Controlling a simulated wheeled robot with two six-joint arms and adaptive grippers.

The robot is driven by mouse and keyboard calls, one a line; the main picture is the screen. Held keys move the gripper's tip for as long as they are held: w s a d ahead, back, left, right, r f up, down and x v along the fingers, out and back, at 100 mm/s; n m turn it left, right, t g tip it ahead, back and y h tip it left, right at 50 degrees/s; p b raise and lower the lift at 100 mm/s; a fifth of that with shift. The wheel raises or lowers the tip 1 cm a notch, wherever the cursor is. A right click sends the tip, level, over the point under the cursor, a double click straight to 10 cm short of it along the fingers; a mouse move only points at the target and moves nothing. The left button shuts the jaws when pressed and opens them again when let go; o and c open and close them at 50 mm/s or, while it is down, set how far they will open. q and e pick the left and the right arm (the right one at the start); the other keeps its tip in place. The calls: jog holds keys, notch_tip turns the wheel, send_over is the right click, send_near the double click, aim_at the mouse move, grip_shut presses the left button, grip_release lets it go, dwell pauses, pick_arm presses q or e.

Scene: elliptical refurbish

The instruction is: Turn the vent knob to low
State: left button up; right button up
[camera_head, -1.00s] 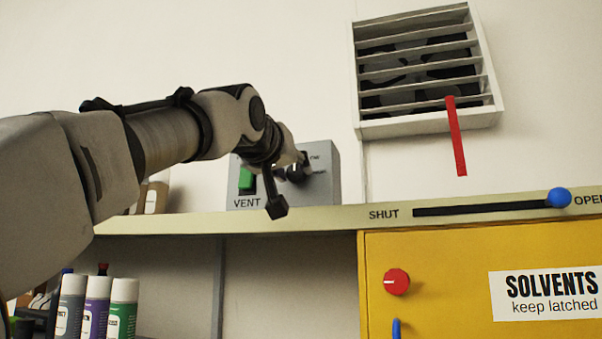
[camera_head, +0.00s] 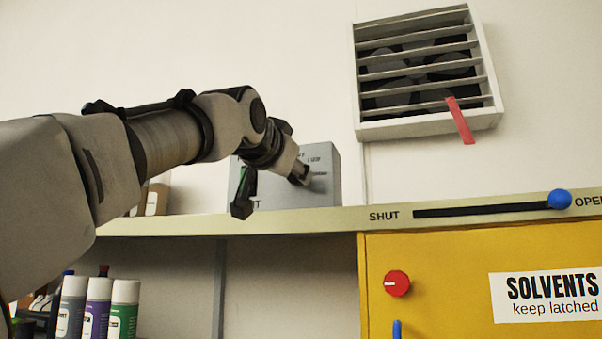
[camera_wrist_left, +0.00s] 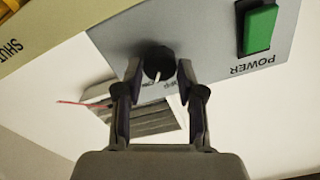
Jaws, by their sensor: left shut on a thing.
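The vent control box (camera_head: 325,188) is grey and stands on the shelf. Its dark round vent knob (camera_wrist_left: 158,60) sits between the two fingertips of my left gripper (camera_wrist_left: 159,72), which is shut on it. The knob's white pointer mark shows in the wrist view, pointing toward the palm of my gripper. In the head view my left gripper (camera_head: 301,174) is at the box front and mostly hides the knob. The small labels around the knob are too small to read surely. My right gripper is not in view.
A green power switch (camera_wrist_left: 259,30) is beside the knob. A wall vent (camera_head: 424,122) with slats and a red ribbon (camera_head: 461,121) is up right. Below are a slider with a blue knob (camera_head: 559,199), a yellow solvents cabinet (camera_head: 440,262) and several bottles (camera_head: 122,305).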

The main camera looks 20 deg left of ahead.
pick_arm(q)
jog(key=shift+m, duration=0.9)
jog(key=shift+r, duration=0.1)
